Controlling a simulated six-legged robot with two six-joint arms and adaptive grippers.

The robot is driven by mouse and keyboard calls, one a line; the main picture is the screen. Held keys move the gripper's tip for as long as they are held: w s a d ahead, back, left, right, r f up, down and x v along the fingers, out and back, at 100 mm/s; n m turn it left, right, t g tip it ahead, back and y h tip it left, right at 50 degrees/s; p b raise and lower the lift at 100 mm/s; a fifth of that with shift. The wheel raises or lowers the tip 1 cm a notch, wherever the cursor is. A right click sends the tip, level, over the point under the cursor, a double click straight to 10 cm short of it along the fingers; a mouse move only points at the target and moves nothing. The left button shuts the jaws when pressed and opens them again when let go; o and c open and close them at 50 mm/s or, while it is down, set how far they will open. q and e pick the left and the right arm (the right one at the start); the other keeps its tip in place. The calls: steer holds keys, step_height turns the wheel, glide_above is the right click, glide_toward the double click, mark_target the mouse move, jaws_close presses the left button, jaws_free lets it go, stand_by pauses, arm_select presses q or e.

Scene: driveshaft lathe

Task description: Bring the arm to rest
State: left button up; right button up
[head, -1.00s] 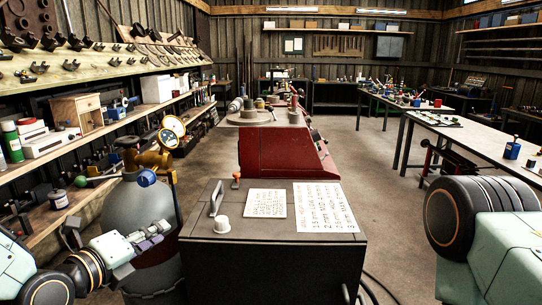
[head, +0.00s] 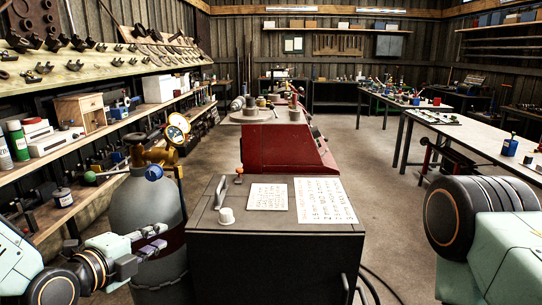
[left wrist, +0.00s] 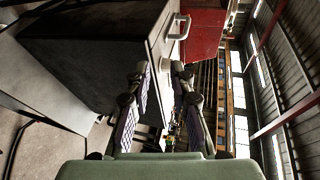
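My left arm comes in from the lower left in the head view. Its gripper (head: 158,238) is beside the grey gas cylinder (head: 143,207), in front of it in the picture. In the left wrist view the two dark fingers with ribbed pads stand apart, and the gripper (left wrist: 161,72) is open with nothing between the fingers. Of my right arm only a large dark joint and pale green link show at the right edge of the head view. The right gripper is out of view.
A dark cabinet (head: 274,264) with two printed sheets and a light knob stands in the centre, before a red lathe (head: 286,148). It also shows in the left wrist view (left wrist: 85,45). Cluttered shelves (head: 55,215) line the left. A workbench (head: 470,140) stands right, with clear floor between.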

arm_select(q)
steer(key=s+f+n+g+y+b, duration=0.1)
steer(key=s+f+n+g+b, duration=0.15)
steer(key=s+f+n, duration=0.5)
steer(key=s+f+n+g+y+b, duration=0.1)
steer(key=s+f+n+g+y, duration=0.2)
steer(key=f+n, duration=0.8)
steer(key=s+f+n+g+b, duration=0.3)
steer(key=s+f+g+b, duration=0.4)
steer(key=s+f, duration=1.5)
steer(key=s+g, duration=0.1)
steer(key=s, duration=0.2)
steer(key=shift+s+d+f+n+y, duration=0.2)
steer(key=shift+s+f+n+y, duration=0.1)
steer(key=shift+s+n, duration=0.1)
steer(key=shift+w+r+g, duration=0.1)
steer(key=shift+g, duration=0.15)
steer(key=shift+d, duration=0.15)
